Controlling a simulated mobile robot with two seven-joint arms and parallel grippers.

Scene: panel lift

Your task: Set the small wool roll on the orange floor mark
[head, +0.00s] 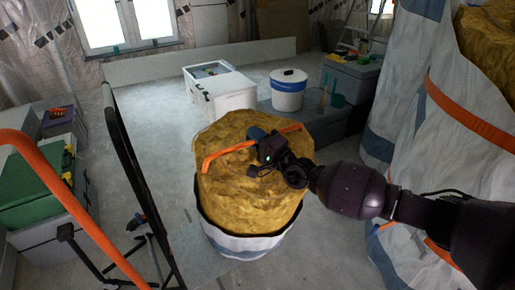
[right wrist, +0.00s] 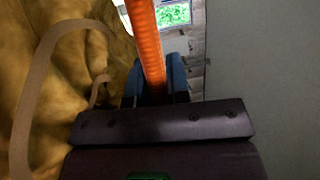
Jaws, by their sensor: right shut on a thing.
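The small wool roll (head: 245,195) stands upright in the middle of the head view, golden wool on top and a white and blue wrapper below. An orange strap (head: 225,155) crosses its top. My right gripper (head: 258,138) is over the top of the roll, shut on this strap. In the right wrist view the orange strap (right wrist: 146,45) runs between the blue fingertips (right wrist: 156,85), with the wool (right wrist: 60,80) close on the left. I cannot tell whether the roll touches the floor. The orange floor mark does not show. My left gripper is not in view.
Large wrapped wool rolls (head: 450,130) stand at the right. A white box (head: 220,92) and a white bucket (head: 288,90) are behind the roll. An orange and black frame (head: 50,175) and green-topped cases (head: 40,195) are at the left. Bare floor (head: 150,110) lies behind left.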

